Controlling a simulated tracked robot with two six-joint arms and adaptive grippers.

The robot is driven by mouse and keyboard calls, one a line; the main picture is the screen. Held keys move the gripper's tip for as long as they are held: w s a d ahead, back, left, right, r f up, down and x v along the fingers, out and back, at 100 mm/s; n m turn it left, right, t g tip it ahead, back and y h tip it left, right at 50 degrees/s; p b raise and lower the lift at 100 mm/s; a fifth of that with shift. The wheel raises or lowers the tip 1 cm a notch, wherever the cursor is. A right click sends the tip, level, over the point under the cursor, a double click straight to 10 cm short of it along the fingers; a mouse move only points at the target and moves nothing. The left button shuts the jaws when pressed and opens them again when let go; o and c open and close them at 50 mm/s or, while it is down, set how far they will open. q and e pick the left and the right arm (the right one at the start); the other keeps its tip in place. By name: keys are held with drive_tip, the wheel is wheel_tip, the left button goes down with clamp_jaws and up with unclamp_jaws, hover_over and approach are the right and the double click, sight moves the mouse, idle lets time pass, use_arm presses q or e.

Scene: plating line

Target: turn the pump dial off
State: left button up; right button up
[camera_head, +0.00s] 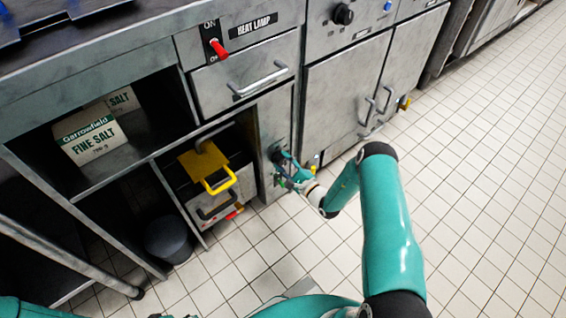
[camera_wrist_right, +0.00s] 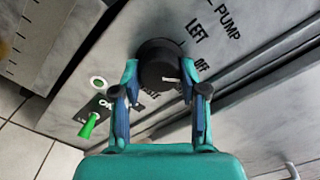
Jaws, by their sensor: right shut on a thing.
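The pump dial (camera_wrist_right: 160,62) is a round black knob with a small white mark, on a grey metal panel lettered "PUMP", "LEFT" and "OFF" in the right wrist view. The white mark shows on the side of the knob towards "OFF", though its exact setting is hard to tell. My right gripper (camera_wrist_right: 160,80) is shut on the dial, one finger on each side of it. My left gripper is not clearly seen in the head view.
A green toggle switch (camera_wrist_right: 88,124) sits on the panel near the dial. A red heat lamp switch (camera_head: 218,48) and drawer are above. Tiled floor (camera_head: 480,170) is clear at right.

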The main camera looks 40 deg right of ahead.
drive_tip(key=shift+a+f, duration=0.15)
drive_tip(key=shift+a, duration=0.05)
drive_tip(key=o, duration=0.9)
drive_tip(key=shift+c, duration=0.2)
drive_tip(key=shift+o, duration=1.4)
drive_tip(key=shift+d, duration=0.1)
drive_tip(key=s+d, duration=0.1)
drive_tip(key=s, duration=1.1)
drive_tip(key=shift+a, duration=0.1)
